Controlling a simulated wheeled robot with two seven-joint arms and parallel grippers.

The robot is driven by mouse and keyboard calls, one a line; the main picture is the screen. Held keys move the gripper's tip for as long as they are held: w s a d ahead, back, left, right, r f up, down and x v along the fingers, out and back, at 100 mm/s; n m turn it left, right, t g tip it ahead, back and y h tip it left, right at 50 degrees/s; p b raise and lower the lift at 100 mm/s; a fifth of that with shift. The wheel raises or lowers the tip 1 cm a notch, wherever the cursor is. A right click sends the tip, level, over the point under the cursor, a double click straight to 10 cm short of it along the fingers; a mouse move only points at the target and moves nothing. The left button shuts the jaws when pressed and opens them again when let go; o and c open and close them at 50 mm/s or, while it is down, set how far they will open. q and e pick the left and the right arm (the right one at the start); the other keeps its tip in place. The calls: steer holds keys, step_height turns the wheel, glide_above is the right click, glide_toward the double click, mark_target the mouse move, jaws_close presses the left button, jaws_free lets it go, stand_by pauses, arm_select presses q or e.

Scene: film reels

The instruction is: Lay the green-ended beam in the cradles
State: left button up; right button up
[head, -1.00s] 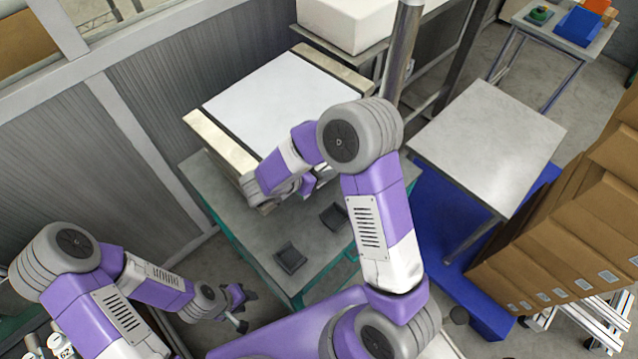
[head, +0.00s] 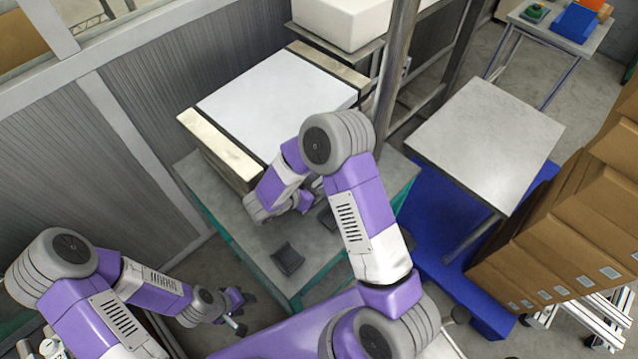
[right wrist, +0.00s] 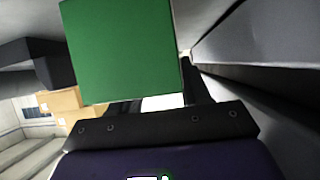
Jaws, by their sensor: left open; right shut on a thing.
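The beam's green end (right wrist: 120,55) fills the upper left middle of the right wrist view. My right gripper (right wrist: 160,103) is shut on the beam; its dark fingers are partly hidden behind the green end. In the head view my right arm hides the beam and the fingertips. Two dark grey cradles stand on the green-framed bench: the near one (head: 287,259) is clear and empty, the far one (head: 328,217) is partly covered by my right arm. My left gripper (head: 241,312) is open and empty, low beside the bench's left front side.
A white-topped block with pale end strips (head: 275,100) stands at the back of the bench (head: 235,225). A grey table (head: 487,140) stands to the right over a blue base. Stacked cardboard boxes (head: 570,240) crowd the right side. A grey post (head: 397,70) rises behind my right arm.

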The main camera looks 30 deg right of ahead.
steer(key=o, duration=1.3)
steer(key=shift+f, duration=0.15)
